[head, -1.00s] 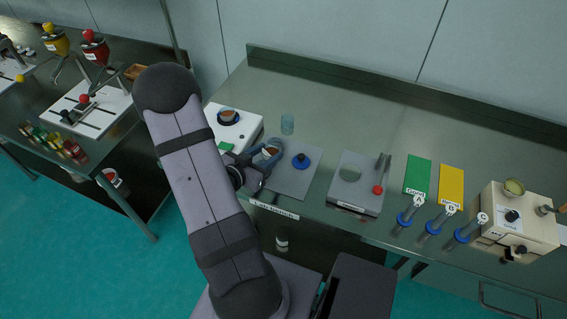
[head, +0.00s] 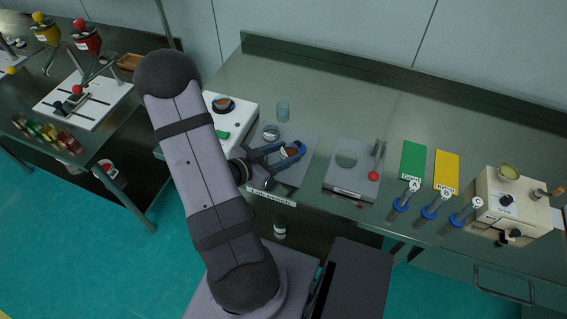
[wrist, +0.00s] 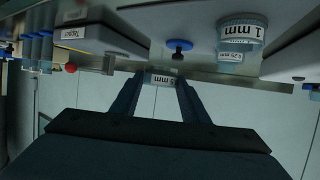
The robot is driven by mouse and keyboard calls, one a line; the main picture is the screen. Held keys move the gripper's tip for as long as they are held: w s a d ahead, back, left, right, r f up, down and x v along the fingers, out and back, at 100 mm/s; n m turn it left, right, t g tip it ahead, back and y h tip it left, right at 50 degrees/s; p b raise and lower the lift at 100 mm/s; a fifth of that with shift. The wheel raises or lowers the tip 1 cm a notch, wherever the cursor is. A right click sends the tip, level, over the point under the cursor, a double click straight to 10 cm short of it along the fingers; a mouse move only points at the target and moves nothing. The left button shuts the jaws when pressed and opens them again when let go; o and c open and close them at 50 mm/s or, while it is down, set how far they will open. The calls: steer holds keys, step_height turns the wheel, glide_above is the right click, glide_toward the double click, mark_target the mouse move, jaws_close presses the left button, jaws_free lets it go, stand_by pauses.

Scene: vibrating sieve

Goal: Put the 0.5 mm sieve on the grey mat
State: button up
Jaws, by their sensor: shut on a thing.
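My gripper (head: 282,153) is shut on a small round sieve (head: 290,149) with brown material in it. In the wrist view the held sieve (wrist: 163,80) has a partly hidden label that appears to end in "5 mm". In the head view it is over the grey mat (head: 299,173); I cannot tell whether it touches. Another clear ring (head: 270,132) stands at the mat's back left. The wrist view shows a 1 mm sieve (wrist: 242,33) and a smaller-looking labelled ring (wrist: 230,57), apart from my fingers. A blue-knobbed lid (wrist: 180,45) shows there too, hidden in the head view.
A white machine (head: 242,107) with a dark-rimmed bowl (head: 223,104) stands left of the mat. Green (head: 413,163) and yellow (head: 446,170) cards lie farther right.

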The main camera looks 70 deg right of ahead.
mark_target(284, 172)
steer(key=shift+f, duration=1.15)
steer(key=shift+f, duration=0.1)
steer(key=shift+f+p, duration=0.35)
steer(key=shift+f, duration=1.45)
steer(key=shift+f, duration=0.1)
steer(key=o, duration=1.1)
steer(key=shift+c, duration=0.2)
steer(key=shift+a, duration=0.1)
steer(key=shift+w+a+r, duration=0.2)
steer(key=shift+w+r, duration=0.05)
steer(key=b+v, duration=0.2)
steer(key=v, duration=0.9)
steer(key=shift+a+r, duration=0.15)
